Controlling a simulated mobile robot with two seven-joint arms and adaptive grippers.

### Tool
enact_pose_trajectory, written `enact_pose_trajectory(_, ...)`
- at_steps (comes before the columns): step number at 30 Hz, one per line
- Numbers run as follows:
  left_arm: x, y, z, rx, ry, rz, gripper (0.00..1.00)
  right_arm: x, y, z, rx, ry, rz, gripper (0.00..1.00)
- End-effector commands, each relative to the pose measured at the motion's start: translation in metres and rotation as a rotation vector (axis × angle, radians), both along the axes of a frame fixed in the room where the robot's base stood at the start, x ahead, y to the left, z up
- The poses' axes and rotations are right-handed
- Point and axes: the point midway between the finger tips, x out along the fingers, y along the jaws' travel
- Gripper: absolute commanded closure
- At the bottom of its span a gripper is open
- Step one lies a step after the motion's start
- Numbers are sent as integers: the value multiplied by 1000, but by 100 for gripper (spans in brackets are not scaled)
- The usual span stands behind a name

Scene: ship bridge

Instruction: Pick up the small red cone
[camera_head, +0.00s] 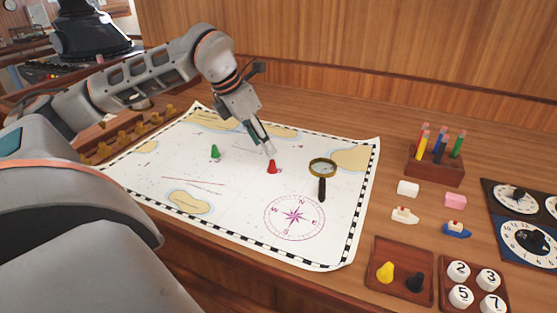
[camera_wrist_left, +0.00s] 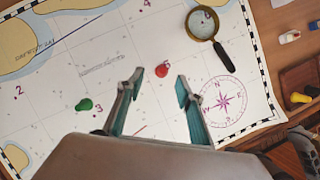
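The small red cone (camera_head: 272,167) stands upright on the white sea chart (camera_head: 240,198), near its middle. My left gripper (camera_head: 269,150) is above the chart, just behind and above the red cone in the head view. In the left wrist view the two fingers (camera_wrist_left: 158,88) are spread apart, and the red cone (camera_wrist_left: 162,71) shows between and just beyond the fingertips. Nothing is between the fingers' pads.
A green cone (camera_head: 215,151) stands left of the red one. A magnifying glass (camera_head: 322,170) lies to its right. A wooden tray (camera_head: 403,290) holds yellow and black cones. A pen holder (camera_head: 435,166), small blocks and toy boats stand farther right.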

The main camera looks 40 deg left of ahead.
Motion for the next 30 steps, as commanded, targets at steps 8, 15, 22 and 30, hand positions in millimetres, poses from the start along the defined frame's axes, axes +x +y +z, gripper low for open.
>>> enact_pose_trajectory(8, 9, -4, -25, 0, 3, 1, 64, -8, -2, -9, -9, 17, 4, 60)
enact_pose_trajectory(15, 18, -12, -51, -2, 6, -3, 64, -5, -2, -8, -10, 11, 4, 60)
enact_pose_trajectory(22, 27, -13, -70, -1, 2, -1, 64, -2, -3, -7, -11, 5, 3, 60)
enact_pose_trajectory(30, 27, -13, -69, -1, 1, 0, 92, -2, -3, -6, -11, 4, 3, 60)
